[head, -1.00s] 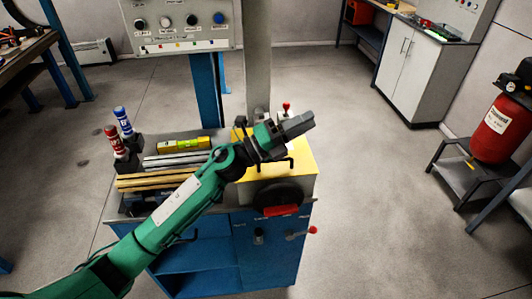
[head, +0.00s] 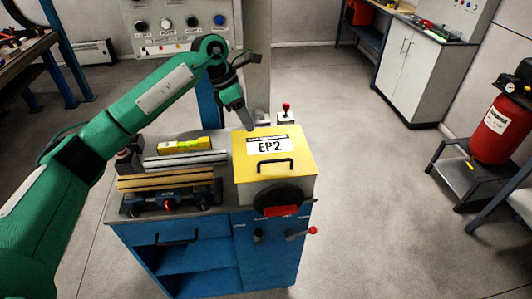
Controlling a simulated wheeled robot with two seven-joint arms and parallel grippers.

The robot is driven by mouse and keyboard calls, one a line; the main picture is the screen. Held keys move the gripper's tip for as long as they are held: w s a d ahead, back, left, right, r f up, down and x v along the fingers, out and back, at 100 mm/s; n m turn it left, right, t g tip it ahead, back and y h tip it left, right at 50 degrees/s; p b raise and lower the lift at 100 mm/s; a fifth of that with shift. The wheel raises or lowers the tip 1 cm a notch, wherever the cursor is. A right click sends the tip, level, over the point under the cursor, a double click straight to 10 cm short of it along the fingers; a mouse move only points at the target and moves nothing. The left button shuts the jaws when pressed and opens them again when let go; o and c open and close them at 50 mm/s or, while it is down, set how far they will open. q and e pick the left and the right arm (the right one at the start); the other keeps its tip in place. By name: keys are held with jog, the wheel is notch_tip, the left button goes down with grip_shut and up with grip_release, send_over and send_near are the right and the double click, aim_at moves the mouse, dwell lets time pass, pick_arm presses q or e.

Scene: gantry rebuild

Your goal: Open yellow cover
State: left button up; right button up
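The yellow cover (head: 303,150) lies flat and closed on top of a grey box on the blue cabinet. It bears a white "EP2" label (head: 268,146) and a black handle (head: 262,168) near its front edge. My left gripper (head: 248,126) points down at the back left edge of the cover, behind the label and away from the handle. Its fingers look close together from this angle, and I cannot tell whether it is open or touching the cover. My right gripper is not in view.
A yellow level (head: 185,145), metal bars and wooden strips lie left of the cover on the blue cabinet (head: 265,255). A red-knobbed lever (head: 286,107) stands behind the cover. A black handwheel (head: 278,199) is on the box front. A post and button panel (head: 180,27) rise behind.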

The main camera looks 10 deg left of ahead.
pick_arm(q)
jog(key=p+x, duration=0.4)
jog(key=x, duration=0.7)
jog(key=shift+d+p, duration=0.2)
jog(key=shift+p, duration=0.1)
jog(key=shift+x, duration=0.8)
jog(key=shift+a+f, duration=0.1)
jog(key=shift+c, duration=0.4)
grip_shut()
